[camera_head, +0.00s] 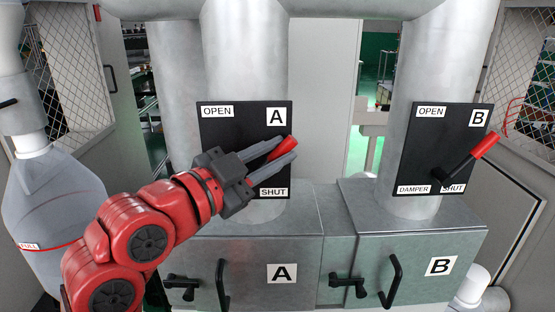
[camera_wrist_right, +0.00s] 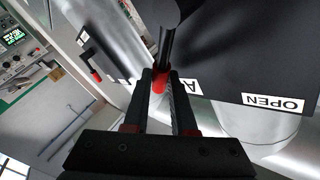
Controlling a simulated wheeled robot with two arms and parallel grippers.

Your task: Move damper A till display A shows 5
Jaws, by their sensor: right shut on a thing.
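Damper A is a lever with a red grip (camera_head: 291,143) on a black plate (camera_head: 237,130) marked A, OPEN and SHUT, fixed to the left pipe. My right gripper (camera_head: 285,152) is shut on the red grip, with the fingers on either side of it, at the plate's right side above SHUT. In the right wrist view the red grip (camera_wrist_right: 158,80) sits between the fingertips of my right gripper (camera_wrist_right: 166,90), and the black lever shaft runs upward. The arm covers part of the plate. I cannot make out display A. My left gripper is not in view.
Damper B's red-tipped lever (camera_head: 484,146) is on the right plate, pointing up and right. Metal boxes A (camera_head: 260,240) and B (camera_head: 420,240) with black handles stand below. A small lit display (camera_wrist_right: 12,38) shows in the right wrist view, too small to read.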

